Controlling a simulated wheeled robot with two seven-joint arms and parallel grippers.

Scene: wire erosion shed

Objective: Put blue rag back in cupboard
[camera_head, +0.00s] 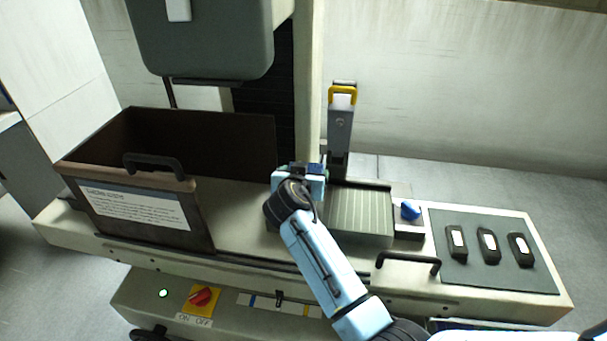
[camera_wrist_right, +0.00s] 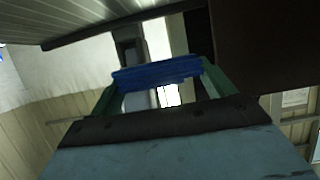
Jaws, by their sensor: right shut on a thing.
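My right gripper (camera_head: 301,174) is above the machine bed, just right of the dark brown open tank. In the right wrist view its green fingers are shut on the blue rag (camera_wrist_right: 156,74), which lies across between them. In the head view the wrist hides most of the fingers, and I cannot make out the rag for sure. My left gripper is out of view. I cannot identify a cupboard in either view.
The brown tank (camera_head: 205,225) has a front handle and label. Right of the gripper are a grey upright with a yellow handle (camera_head: 342,92), a ribbed plate (camera_head: 360,214), a blue knob (camera_head: 410,209) and a dark mat (camera_head: 500,277) with three black items.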

